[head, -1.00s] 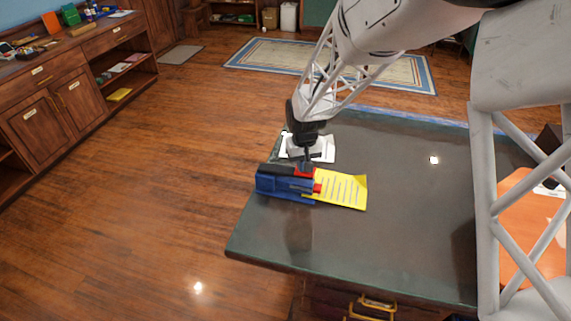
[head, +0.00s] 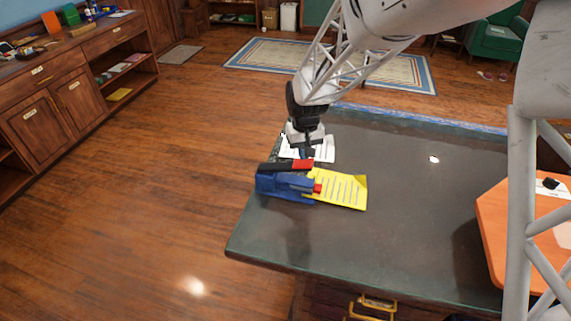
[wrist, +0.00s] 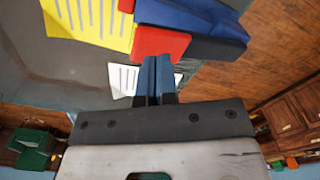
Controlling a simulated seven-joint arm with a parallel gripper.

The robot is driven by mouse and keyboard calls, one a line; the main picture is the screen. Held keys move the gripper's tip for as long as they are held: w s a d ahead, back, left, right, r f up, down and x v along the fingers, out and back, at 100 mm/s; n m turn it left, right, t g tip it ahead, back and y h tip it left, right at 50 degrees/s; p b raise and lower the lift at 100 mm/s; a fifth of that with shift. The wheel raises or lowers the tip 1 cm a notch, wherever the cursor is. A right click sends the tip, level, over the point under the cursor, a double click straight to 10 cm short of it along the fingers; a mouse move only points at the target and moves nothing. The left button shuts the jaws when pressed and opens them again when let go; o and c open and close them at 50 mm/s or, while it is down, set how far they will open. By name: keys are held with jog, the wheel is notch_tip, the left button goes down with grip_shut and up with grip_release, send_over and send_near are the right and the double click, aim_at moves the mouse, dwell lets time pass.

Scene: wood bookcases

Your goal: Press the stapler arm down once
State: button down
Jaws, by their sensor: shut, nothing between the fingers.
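The stapler (head: 283,188) is blue, with a black arm (head: 276,167) that ends in a red tip (head: 302,164). It lies near the left edge of the dark table, and its arm tilts up toward the red tip. My gripper (head: 306,153) is shut and empty, just behind the red tip in the head view. In the wrist view my shut fingers (wrist: 156,75) lie close to the red tip (wrist: 160,41), with the blue stapler body (wrist: 200,20) beyond. Whether the fingers touch the tip is not clear.
A yellow lined sheet (head: 345,190) lies partly under the stapler. A white sheet (head: 323,150) lies behind it. An orange board (head: 495,220) is at the table's right. The table's middle (head: 420,200) is clear.

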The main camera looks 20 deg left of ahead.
jog(key=shift+r, duration=2.5)
jog(key=shift+d, duration=0.1)
jog(key=shift+d+r, duration=0.2)
jog(key=shift+d, duration=0.05)
jog(key=s+d+r+m, duration=0.1)
jog(key=s+d+r, duration=0.3)
jog(key=d, duration=0.2)
jog(key=s+d+r+m+t, duration=0.1)
jog(key=s+d+r, duration=0.25)
jog(key=d, duration=0.25)
jog(key=s+d+r+m, duration=0.1)
jog(key=s+d+r, duration=0.25)
jog(key=d, duration=0.25)
jog(key=s+d+m, duration=0.1)
jog(key=s+d, duration=0.5)
jog(key=s, duration=0.4)
jog(key=s+d+r+m+t, duration=0.1)
jog(key=s+d+m, duration=0.1)
jog(key=s+d, duration=0.5)
jog(key=s, duration=0.3)
jog(key=shift+s+d+r+t, duration=0.2)
jog(key=shift+d+r+t, duration=0.1)
